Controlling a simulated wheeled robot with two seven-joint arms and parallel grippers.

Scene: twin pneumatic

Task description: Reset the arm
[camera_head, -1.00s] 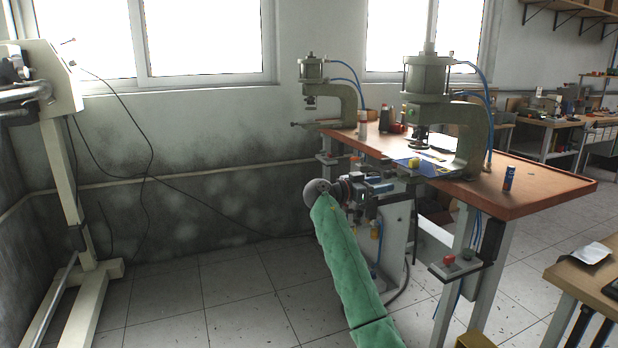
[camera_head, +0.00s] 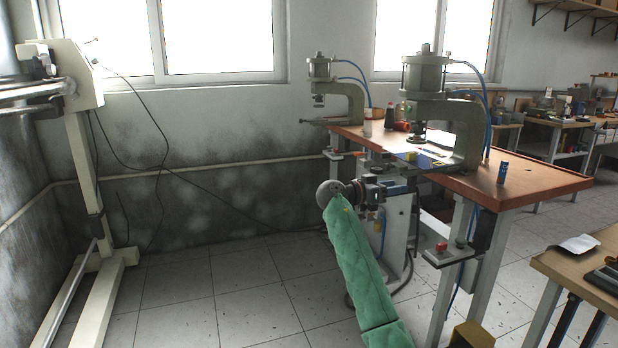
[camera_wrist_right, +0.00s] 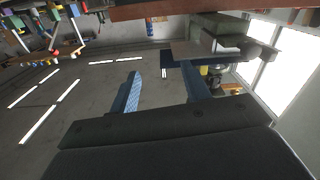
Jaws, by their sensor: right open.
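My right arm in its green sleeve (camera_head: 355,265) rises from the bottom of the head view. My right gripper (camera_head: 400,189) is at its end, by the front edge of the wooden-topped table (camera_head: 535,183). In the right wrist view the same gripper (camera_wrist_right: 163,84) has its two fingers apart, with nothing seen between them. My left arm and gripper are not in view. A large pneumatic press (camera_head: 425,75) stands on the table behind the gripper. A smaller press (camera_head: 348,103) stands at the table's far left end.
A blue can (camera_head: 502,173) stands on the table's right part. A control box with a red button (camera_head: 446,254) sticks out below the front edge. A cream stand (camera_head: 85,175) is at the left. A second table (camera_head: 590,262) is at lower right.

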